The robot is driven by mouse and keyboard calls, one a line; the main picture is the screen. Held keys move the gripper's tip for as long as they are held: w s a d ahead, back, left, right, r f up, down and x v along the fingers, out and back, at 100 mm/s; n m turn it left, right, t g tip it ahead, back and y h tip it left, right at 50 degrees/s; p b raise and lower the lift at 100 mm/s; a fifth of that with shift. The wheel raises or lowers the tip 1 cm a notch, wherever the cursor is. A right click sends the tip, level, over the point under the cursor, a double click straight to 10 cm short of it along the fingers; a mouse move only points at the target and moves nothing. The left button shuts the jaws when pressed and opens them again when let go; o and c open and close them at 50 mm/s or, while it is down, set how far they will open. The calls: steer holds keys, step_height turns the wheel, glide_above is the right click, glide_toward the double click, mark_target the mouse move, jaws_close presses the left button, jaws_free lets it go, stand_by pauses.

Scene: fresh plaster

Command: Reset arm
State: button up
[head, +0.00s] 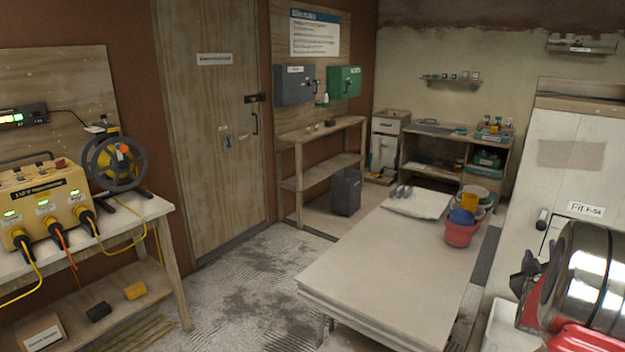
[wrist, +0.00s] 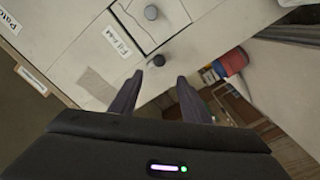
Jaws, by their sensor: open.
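My gripper (wrist: 159,78) shows in the wrist view with its two dark fingers apart and nothing between them. Beyond the fingertips is the white panelled front (wrist: 170,15) with a small door, a dark round knob (wrist: 151,12) and a label; this view is strongly tilted. In the head view my arm, in red and shiny metal, is at the lower right, in front of the white cabinet (head: 570,130). Dark finger-like parts show at the arm's left side there, partly hidden by the arm.
A pale board-topped table (head: 390,270) holds a folded sheet (head: 418,203) and stacked buckets (head: 461,228). A bench with a yellow power box (head: 45,200) and a cable reel (head: 118,163) stands left. Floor (head: 240,285) between bench and table is open. Shelves stand at the back.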

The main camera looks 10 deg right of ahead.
steer(key=s+a+f+m+g+y, duration=0.2)
steer(key=a+f+y, duration=0.15)
steer(key=f, duration=0.35)
steer(key=s+a+f+m+g+y, duration=0.2)
steer(key=a+f+g, duration=0.15)
steer(key=f, duration=0.25)
steer(key=s+a+r+n+y, duration=0.1)
steer(key=s+a+r, duration=0.3)
steer(key=a, duration=1.2)
steer(key=s+a+r+n+y, duration=0.2)
steer(key=s+a+r+y, duration=0.2)
steer(key=a, duration=1.3)
steer(key=s+a+r+n+y, duration=0.1)
steer(key=s+a+r+y, duration=0.2)
steer(key=a, duration=1.4)
steer(key=s+r, duration=0.2)
steer(key=s, duration=0.3)
steer(key=shift+a+r+n+g, duration=0.15)
steer(key=shift+a+n+g, duration=0.05)
steer(key=shift+n+g, duration=0.15)
